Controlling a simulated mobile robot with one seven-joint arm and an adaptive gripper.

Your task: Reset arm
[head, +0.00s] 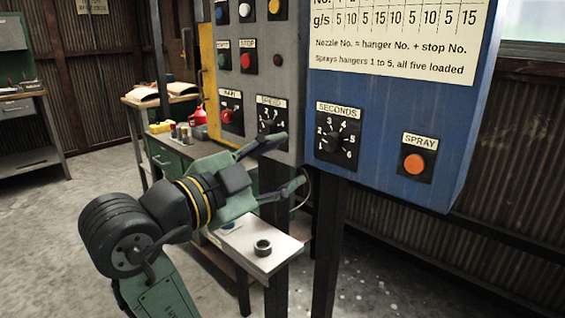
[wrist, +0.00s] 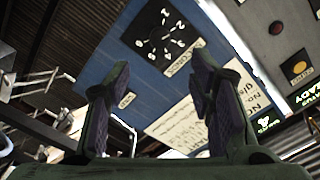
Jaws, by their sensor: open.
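My arm reaches in from the lower left in the head view. My gripper (head: 283,163) is open and empty, its two green fingers spread with dark pads. It stands in front of the control panels, its tips near the SPEED knob (head: 270,121) in the picture; I cannot tell how far apart they are. In the wrist view my gripper (wrist: 155,95) shows both purple-padded fingers apart with nothing between them. The blue panel (head: 380,160) with the SECONDS knob (head: 338,138) and the orange SPRAY button (head: 414,164) is to the right of the gripper.
A small shelf (head: 240,240) with a dark ring (head: 263,248) on it lies below the gripper. Dark posts (head: 326,240) hold the panels. The concrete floor at left is clear.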

